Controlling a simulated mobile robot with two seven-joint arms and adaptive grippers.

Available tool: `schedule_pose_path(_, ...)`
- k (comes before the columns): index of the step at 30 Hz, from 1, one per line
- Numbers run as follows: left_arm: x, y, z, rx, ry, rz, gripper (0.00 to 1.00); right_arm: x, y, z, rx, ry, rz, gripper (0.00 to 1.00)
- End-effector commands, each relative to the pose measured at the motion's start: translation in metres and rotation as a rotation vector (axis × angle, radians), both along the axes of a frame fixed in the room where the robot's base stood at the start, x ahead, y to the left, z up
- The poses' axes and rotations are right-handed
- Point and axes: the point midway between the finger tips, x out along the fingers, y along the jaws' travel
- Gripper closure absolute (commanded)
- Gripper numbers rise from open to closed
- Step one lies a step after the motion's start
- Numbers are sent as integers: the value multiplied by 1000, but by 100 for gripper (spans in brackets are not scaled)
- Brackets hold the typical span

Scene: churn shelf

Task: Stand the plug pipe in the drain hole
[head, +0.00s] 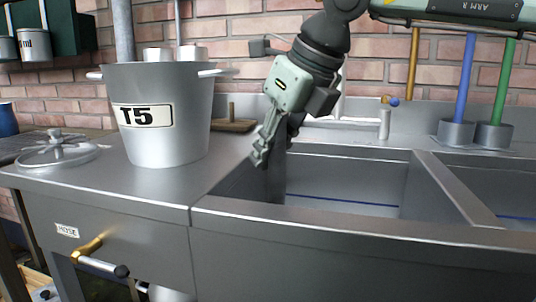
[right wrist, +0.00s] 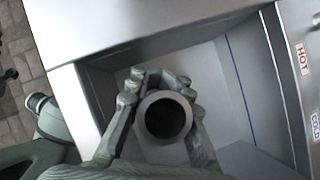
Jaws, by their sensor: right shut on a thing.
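My right gripper (head: 278,143) is shut on the plug pipe (head: 276,180), a dark grey tube that stands roughly upright at the left end of the left sink basin (head: 345,182). In the right wrist view I look down into the round open end of the plug pipe (right wrist: 166,95), with the fingers of my right gripper (right wrist: 165,85) on both sides of it. The pipe's lower end is hidden behind the basin's front rim. The drain hole does not show, and I cannot tell whether the pipe is in it. My left gripper is not in view.
A large grey pot (head: 165,138) marked T5 and a round metal lid (head: 55,150) stand on the counter at left. A second basin (head: 485,185) lies at right. Blue (head: 465,80) and green (head: 503,85) upright pipes stand behind it. A small grey cylinder (head: 384,124) stands on the back ledge.

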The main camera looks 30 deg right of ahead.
Motion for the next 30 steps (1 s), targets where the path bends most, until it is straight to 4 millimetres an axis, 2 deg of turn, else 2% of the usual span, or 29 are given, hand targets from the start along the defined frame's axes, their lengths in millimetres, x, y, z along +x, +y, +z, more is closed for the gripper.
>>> schedule_pose_path(26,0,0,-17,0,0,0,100,0,0,-18,0,-2,0,100)
schedule_pose_path(27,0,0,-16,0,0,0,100,0,0,-17,0,-2,0,81)
schedule_pose_path(30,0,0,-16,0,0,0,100,0,0,-17,0,-1,0,69)
